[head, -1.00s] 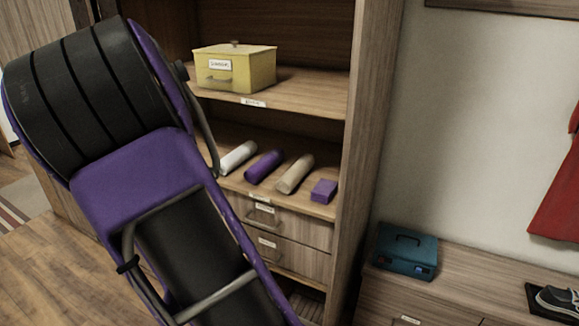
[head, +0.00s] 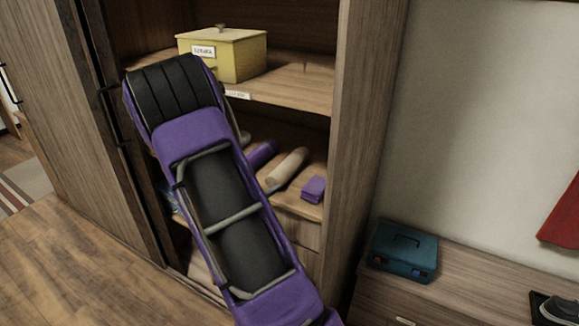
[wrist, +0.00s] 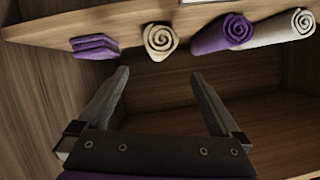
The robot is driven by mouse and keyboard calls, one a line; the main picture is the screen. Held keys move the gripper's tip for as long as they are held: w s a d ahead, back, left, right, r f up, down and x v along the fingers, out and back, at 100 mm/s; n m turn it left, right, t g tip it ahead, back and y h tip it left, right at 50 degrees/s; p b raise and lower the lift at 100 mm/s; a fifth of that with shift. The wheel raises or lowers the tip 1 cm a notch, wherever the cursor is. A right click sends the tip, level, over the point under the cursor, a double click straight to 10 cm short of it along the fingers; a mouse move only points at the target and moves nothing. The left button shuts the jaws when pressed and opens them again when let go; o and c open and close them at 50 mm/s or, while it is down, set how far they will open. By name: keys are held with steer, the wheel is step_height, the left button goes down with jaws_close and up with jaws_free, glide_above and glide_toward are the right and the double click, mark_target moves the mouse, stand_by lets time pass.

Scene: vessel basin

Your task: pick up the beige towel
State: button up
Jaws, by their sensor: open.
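The beige towel (head: 287,167) is a rolled cylinder lying on the lower shelf of the wooden cabinet, between a purple roll and a folded purple cloth. In the wrist view its spiral end (wrist: 160,40) faces me, near the top centre. My gripper (wrist: 158,95) is open and empty in the wrist view. The towel shows beyond the gap between its fingers, apart from them.
A purple roll (wrist: 222,34) and a whitish roll (wrist: 284,29) lie on one side of the towel, the folded purple cloth (wrist: 95,46) on the other. A yellow box (head: 222,55) stands on the shelf above. A teal case (head: 405,250) sits on the low cabinet at right.

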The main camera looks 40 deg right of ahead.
mark_target(283, 170)
steer(key=x, duration=1)
steer(key=shift+d, duration=0.2)
steer(key=shift+r+x, duration=0.15)
steer(key=shift+x, duration=1.2)
steer(key=shift+r+x, duration=0.15)
steer(key=shift+x, duration=1.25)
steer(key=shift+d, duration=0.1)
steer(key=c, duration=1.3)
